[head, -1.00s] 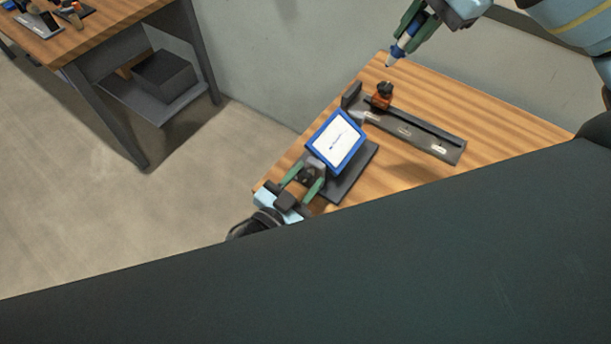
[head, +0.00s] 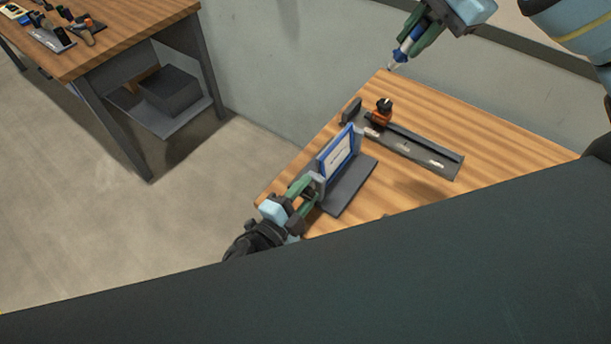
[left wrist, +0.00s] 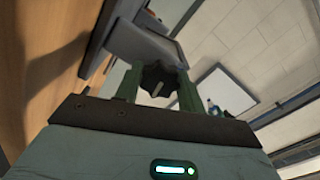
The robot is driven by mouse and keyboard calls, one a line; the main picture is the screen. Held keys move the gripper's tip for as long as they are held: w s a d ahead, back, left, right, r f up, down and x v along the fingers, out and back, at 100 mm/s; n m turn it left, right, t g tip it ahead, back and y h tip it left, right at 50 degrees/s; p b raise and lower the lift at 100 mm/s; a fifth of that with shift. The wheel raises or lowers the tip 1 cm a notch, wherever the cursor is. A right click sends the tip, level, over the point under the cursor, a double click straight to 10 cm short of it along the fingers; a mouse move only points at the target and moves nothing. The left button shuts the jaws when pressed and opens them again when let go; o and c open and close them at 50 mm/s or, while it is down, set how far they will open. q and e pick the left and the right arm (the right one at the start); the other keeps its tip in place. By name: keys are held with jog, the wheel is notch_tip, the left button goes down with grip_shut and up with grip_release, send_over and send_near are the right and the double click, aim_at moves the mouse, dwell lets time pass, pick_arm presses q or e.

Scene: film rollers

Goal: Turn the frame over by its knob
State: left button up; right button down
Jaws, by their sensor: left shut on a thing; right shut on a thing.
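The frame (head: 337,152) has a blue rim and a white printed face. In the head view it stands steeply tilted above a dark base plate (head: 352,190). My left gripper (head: 313,184) is at its near end, shut on the knob. In the left wrist view the dark lobed knob (left wrist: 158,80) sits between my green left fingers (left wrist: 157,90). My right gripper (head: 408,45) is above the table's far edge, shut on a blue and white pen-like tool (head: 404,48) that points down, clear of the frame.
A dark rail (head: 420,152) with an orange clamp-like piece (head: 381,114) lies on the wooden table (head: 490,130) behind the frame. A wall runs along the table's far side. Another table (head: 110,40) with small tools stands at left. The table's right part is clear.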

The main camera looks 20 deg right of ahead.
pick_arm(q)
jog(key=shift+m, duration=0.8)
pick_arm(e)
jog(key=shift+r, duration=0.1)
pick_arm(q)
jog(key=o, duration=1)
jog(key=shift+a, duration=0.1)
pick_arm(e)
jog(key=f, duration=0.1)
jog(key=f+b, duration=0.1)
jog(key=shift+w+f, duration=0.25)
jog(key=shift+f, duration=0.1)
pick_arm(q)
jog(key=shift+v, duration=5.95)
pick_arm(e)
jog(key=shift+f, duration=0.15)
jog(key=shift+g, duration=0.3)
